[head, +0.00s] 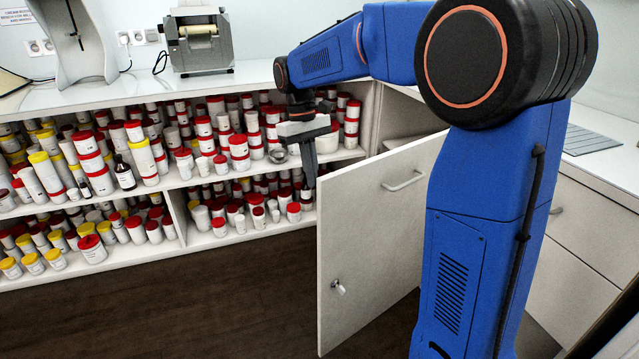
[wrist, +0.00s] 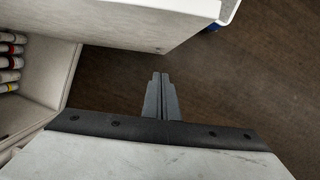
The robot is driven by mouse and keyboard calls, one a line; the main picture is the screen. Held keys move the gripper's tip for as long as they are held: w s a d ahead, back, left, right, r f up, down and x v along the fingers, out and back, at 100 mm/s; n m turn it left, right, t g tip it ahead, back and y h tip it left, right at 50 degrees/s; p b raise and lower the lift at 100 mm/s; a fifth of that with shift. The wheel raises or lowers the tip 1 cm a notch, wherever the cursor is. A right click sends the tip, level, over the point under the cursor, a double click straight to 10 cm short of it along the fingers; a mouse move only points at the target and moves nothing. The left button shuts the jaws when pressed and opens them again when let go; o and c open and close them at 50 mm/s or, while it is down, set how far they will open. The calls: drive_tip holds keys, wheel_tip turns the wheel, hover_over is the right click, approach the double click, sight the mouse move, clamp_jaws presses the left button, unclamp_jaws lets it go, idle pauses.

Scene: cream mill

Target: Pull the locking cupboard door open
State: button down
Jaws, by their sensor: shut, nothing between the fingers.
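The white cupboard door (head: 370,235) stands swung well out from the cabinet in the head view. It has a bar handle (head: 403,182) near its top and a small lock with a key (head: 338,287) lower on the same face. My gripper (head: 310,180) points down beyond the door's top left corner, on the shelf side. Its fingers are shut and empty. In the wrist view the shut fingers (wrist: 161,82) hang over the dark floor, and the door (wrist: 140,22) crosses the top, apart from them. The handle is not clear in the wrist view.
Open shelves (head: 190,184) full of white, red-capped and yellow-capped jars run along the left. A counter (head: 230,80) above them carries a roller machine (head: 200,45). Drawers (head: 580,225) stand at the right. The dark floor (head: 200,305) is clear left of the door.

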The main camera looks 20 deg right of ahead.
drive_tip(key=s+f, duration=0.2)
drive_tip(key=s+d+f, duration=0.1)
drive_tip(key=s+f, duration=0.1)
drive_tip(key=f, duration=0.1)
drive_tip(key=s+f, duration=0.1)
drive_tip(key=f, duration=0.2)
drive_tip(key=shift+s+d+f, duration=0.15)
drive_tip(key=shift+s+d, duration=0.25)
